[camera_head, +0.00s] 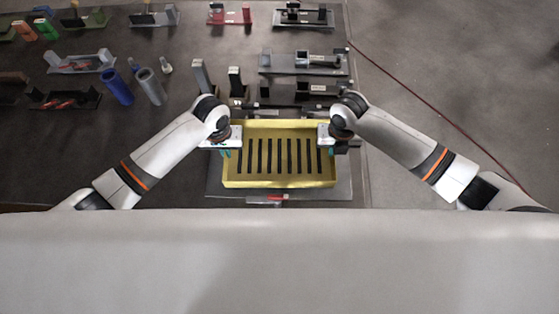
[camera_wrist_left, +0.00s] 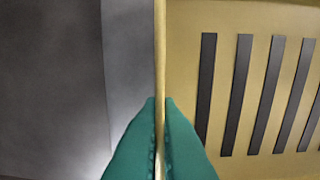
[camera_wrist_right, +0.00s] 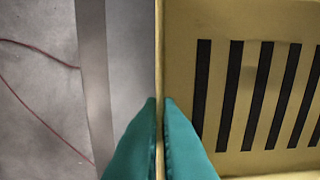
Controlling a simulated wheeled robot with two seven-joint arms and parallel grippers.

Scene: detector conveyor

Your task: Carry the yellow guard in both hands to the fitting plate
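The yellow guard (camera_head: 280,183) is a shallow, slotted tray shape in front of me in the head view, between my two arms. My left gripper (camera_head: 226,151) is at its left wall and my right gripper (camera_head: 331,149) is at its right wall. In the left wrist view, green fingers (camera_wrist_left: 160,101) pinch the guard's thin wall (camera_wrist_left: 160,45). In the right wrist view, green fingers (camera_wrist_right: 160,101) pinch the opposite wall (camera_wrist_right: 159,45). A grey plate (camera_head: 214,186) shows under and around the guard, possibly the fitting plate. I cannot tell whether the guard touches it.
Dark fixtures (camera_head: 305,63) stand beyond the guard, and more stand at the far left. A red cable (camera_head: 420,95) lies on the floor at right. A small red item (camera_head: 277,197) is at the guard's near edge.

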